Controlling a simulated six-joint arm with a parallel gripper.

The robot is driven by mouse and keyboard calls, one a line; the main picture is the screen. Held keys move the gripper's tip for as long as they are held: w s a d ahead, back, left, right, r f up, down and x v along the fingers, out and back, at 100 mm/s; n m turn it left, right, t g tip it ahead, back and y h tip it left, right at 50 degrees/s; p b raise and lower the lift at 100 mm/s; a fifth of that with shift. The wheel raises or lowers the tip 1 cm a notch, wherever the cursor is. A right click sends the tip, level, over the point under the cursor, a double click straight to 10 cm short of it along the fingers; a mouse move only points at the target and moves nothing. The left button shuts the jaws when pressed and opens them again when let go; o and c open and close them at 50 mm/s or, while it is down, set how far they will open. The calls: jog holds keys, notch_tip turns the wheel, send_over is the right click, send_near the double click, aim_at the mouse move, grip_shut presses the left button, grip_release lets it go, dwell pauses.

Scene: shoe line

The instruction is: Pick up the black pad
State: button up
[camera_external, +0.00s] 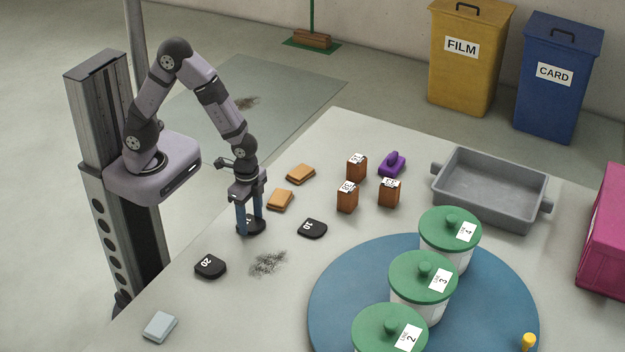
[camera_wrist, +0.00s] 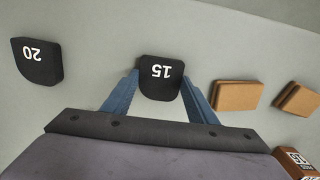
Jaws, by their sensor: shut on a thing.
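A black pad marked 15 (camera_wrist: 161,82) is between the two blue fingers of my gripper (camera_wrist: 160,85) in the wrist view. In the external view the same pad (camera_external: 250,227) is at the fingertips of my gripper (camera_external: 250,226), at or very near the table top; I cannot tell whether it is lifted. The fingers are shut on its sides. A black pad marked 20 (camera_external: 209,267) lies to the left, also in the wrist view (camera_wrist: 37,62). A black pad marked 10 (camera_external: 312,229) lies to the right of my gripper.
Two orange-brown pads (camera_external: 280,200) (camera_external: 300,174) lie behind my gripper. Several brown blocks (camera_external: 347,197), a purple item (camera_external: 391,165) and a grey tray (camera_external: 487,190) stand farther right. Green-lidded tubs (camera_external: 423,277) stand on a blue disc (camera_external: 335,300). A pale blue pad (camera_external: 160,327) lies front left.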

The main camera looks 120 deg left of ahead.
aim_at(250, 224)
notch_tip(250, 224, up, 10)
jog(key=p, duration=0.2)
jog(key=w+d+f+m, duration=0.1)
jog(key=d, duration=0.1)
jog(key=w+d+f+p, duration=0.1)
jog(key=w+d+f, duration=0.1)
jog(key=w+d+f+m, duration=0.1)
jog(key=w+d, duration=0.1)
jog(key=shift+d+f+m+p, duration=0.15)
jog(key=shift+d+m+p, duration=0.15)
jog(key=shift+p, duration=0.05)
jog(key=w+d+r+n, duration=0.1)
jog(key=w+r, duration=0.3)
jog(key=w, duration=0.7)
jog(key=shift+d+r+n, duration=0.2)
jog(key=shift+n, duration=0.5)
jog(key=shift+f, duration=5)
